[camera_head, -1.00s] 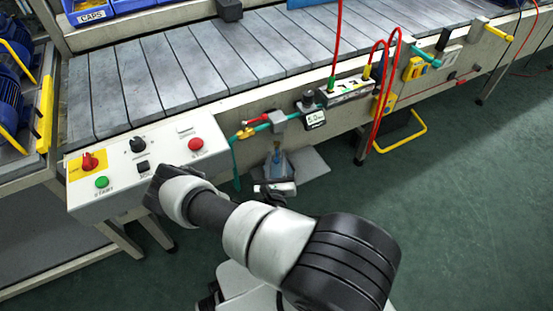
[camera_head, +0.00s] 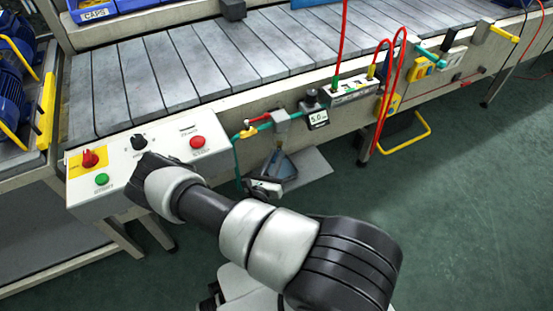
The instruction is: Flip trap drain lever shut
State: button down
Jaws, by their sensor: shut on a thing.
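The trap is the small grey block (camera_head: 281,122) on the teal line along the conveyor's front side. A red lever (camera_head: 258,118) lies roughly level beside it on the left, above a yellow valve piece (camera_head: 248,133). My gripper (camera_head: 278,153) is low in front of the conveyor, under the trap, partly behind my arm. Its fingers point up toward the trap's underside and look shut on the small drain lever there. The lever itself is mostly hidden and too small to make out its angle.
The control box (camera_head: 198,142) with knobs and buttons is close to my arm on the left. The green floor (camera_head: 430,220) is open there.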

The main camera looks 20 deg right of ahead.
jog(key=c, duration=1.8)
grip_release()
jog(key=p+v, duration=0.2)
jog(key=v, duration=1.5)
jog(key=shift+s+a+r, duration=0.1)
jog(key=shift+s+a, duration=0.05)
jog(key=shift+a, duration=0.05)
